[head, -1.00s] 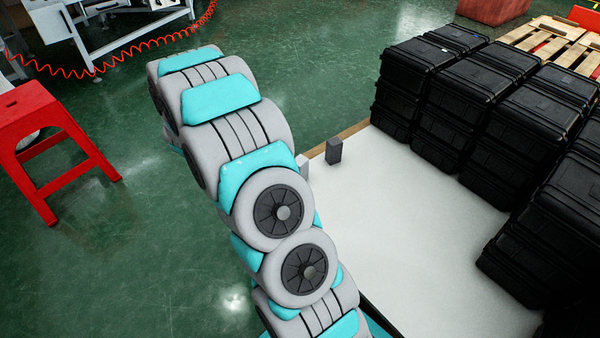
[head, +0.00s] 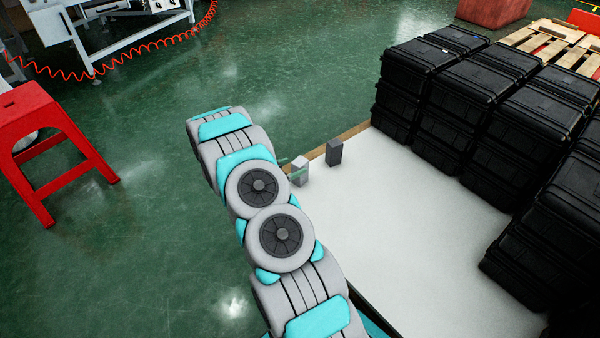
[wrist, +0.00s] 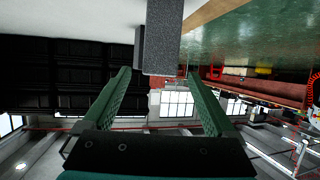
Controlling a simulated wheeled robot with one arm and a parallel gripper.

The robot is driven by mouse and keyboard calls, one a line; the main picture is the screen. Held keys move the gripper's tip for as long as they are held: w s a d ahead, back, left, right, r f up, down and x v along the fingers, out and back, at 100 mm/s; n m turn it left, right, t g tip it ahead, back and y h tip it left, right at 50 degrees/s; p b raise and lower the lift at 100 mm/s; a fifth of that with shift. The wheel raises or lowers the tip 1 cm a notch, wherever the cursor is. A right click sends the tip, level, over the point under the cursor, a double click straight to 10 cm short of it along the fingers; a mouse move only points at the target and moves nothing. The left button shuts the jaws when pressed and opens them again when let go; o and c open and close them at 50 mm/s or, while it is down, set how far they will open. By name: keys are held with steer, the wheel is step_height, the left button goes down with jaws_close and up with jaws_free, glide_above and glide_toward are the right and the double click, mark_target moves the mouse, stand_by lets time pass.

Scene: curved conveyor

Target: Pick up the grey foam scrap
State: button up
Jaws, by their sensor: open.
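Two small upright blocks stand near the far left corner of the white surface in the head view. One is a lighter grey block (head: 299,171), close to the end of my arm; the other is a dark grey block (head: 334,152) just to its right. I cannot tell for certain which is the foam scrap. In the wrist view a speckled grey block (wrist: 166,40) hangs from the top, with a darker block (wrist: 139,48) partly hidden behind it. My gripper (wrist: 162,78) is open, its green fingers apart on either side of the near block's end, not closed on it.
Stacked black cases (head: 465,90) fill the right side of the white surface (head: 390,235). A wooden edge (head: 345,135) runs along its far left side. The surface's middle is clear. A red stool (head: 40,130) stands on the green floor at left.

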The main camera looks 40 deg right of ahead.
mark_target(300, 164)
steer(key=x, duration=0.3)
steer(key=shift+s+d+f, duration=0.1)
steer(key=shift+d+f, duration=0.2)
steer(key=shift+w+d+f, duration=0.2)
steer(key=shift+d, duration=0.45)
steer(key=c, duration=1.4)
steer(key=shift+r, duration=0.1)
